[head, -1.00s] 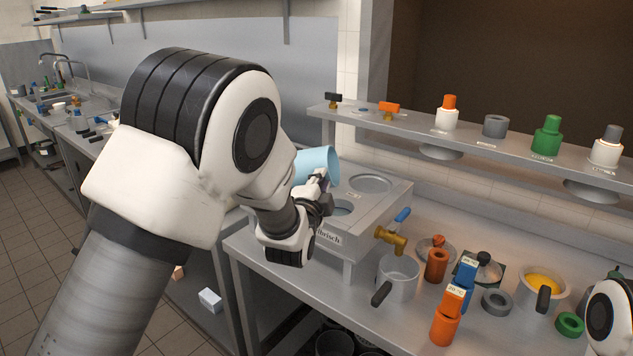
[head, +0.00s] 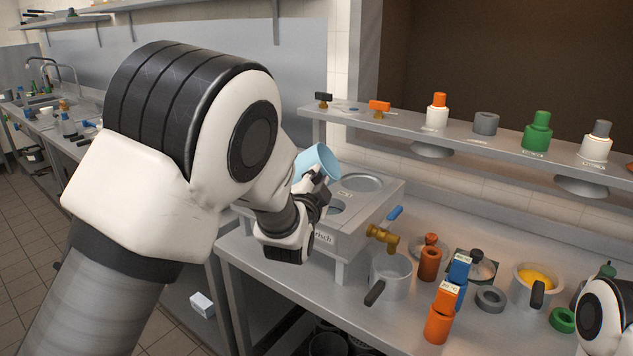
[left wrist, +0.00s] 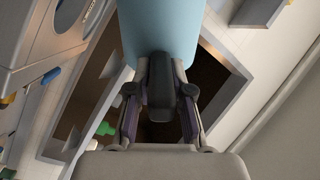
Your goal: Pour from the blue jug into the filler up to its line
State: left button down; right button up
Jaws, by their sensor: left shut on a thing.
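The blue jug (head: 309,160) is tilted, with its open end toward the right, above the steel box (head: 352,222) with round openings in its top. I take this box as the filler; its line cannot be made out. My left gripper (head: 316,184) is shut on the jug's dark handle. In the left wrist view the fingers of the left gripper (left wrist: 160,88) close around the handle, below the pale blue jug wall (left wrist: 160,30). No liquid stream shows, and the jug's contents are hidden. My right gripper is out of view; only part of my right arm shows at lower right.
A brass tap with a blue lever (head: 383,236) sticks out of the box above a steel pot (head: 391,275). Orange and blue holders, rings and a pan of yellow liquid (head: 537,278) crowd the counter's right. A shelf (head: 460,138) with bottles runs behind.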

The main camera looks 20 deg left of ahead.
pick_arm(q)
jog(key=n, duration=0.1)
jog(key=r+n, duration=0.1)
jog(key=n, duration=0.1)
jog(key=shift+s+d+r+n, duration=0.1)
jog(key=shift+d+r+n, duration=0.15)
jog(key=shift+n, duration=0.15)
jog(key=shift+r+n, duration=0.3)
jog(key=shift+n, duration=0.7)
jog(key=n, duration=0.1)
jog(key=r+n, duration=0.1)
jog(key=n, duration=0.1)
jog(key=shift+d, duration=0.3)
notch_tip(320, 180, up, 2)
jog(key=shift+d+r+n, duration=0.1)
jog(key=shift+n, duration=1)
